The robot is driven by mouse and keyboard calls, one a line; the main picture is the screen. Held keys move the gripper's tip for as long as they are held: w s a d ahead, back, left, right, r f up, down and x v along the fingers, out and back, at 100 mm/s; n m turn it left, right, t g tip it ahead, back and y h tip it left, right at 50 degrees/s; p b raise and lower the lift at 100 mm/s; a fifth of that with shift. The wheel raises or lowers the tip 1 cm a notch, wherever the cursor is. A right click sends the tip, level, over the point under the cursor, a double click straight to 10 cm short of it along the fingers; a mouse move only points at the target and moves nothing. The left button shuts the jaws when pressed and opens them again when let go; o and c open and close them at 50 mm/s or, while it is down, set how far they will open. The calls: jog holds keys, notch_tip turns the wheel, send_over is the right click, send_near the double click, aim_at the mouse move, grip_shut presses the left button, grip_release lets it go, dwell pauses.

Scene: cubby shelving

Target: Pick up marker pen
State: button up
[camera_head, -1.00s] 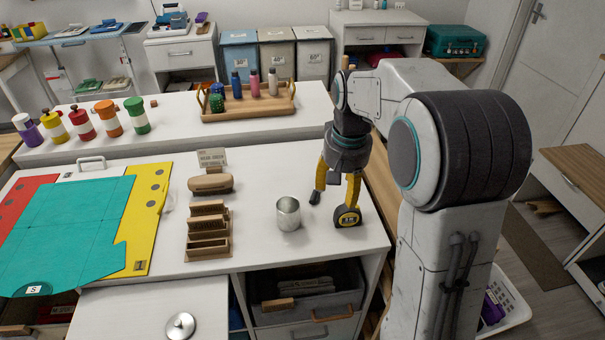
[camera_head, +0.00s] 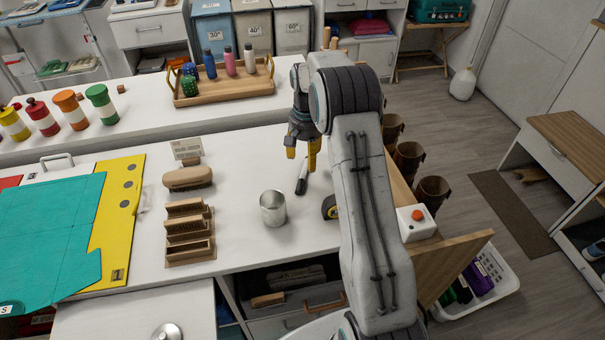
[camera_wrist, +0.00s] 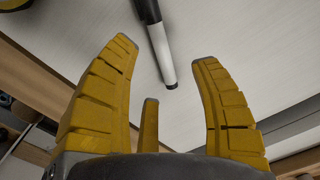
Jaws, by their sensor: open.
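The marker pen (camera_head: 303,175) lies on the white worktop behind and right of the metal cup, its dark end toward the front. In the wrist view the pen (camera_wrist: 160,45) shows a black part at the top, a whitish body and a small dark tip. My gripper (camera_head: 301,158) is over the pen's far end, fingers pointing down. In the wrist view my gripper (camera_wrist: 165,52) has its yellow fingers spread, with the pen's tip between them and nothing held. I cannot tell the exact height above the worktop.
A metal cup (camera_head: 272,208) stands left of the pen. A yellow-black tape measure (camera_head: 329,207) is to the right, partly hidden by my arm. A wooden brush (camera_head: 188,178) and a slotted wooden rack (camera_head: 189,232) stand left. A tray with bottles (camera_head: 223,90) is behind.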

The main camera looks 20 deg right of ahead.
aim_at(307, 169)
jog(key=shift+d+f+p, duration=0.1)
jog(key=shift+f+p, duration=0.2)
jog(key=shift+f, duration=2.2)
jog(key=shift+c, duration=0.3)
jog(key=c, duration=0.9)
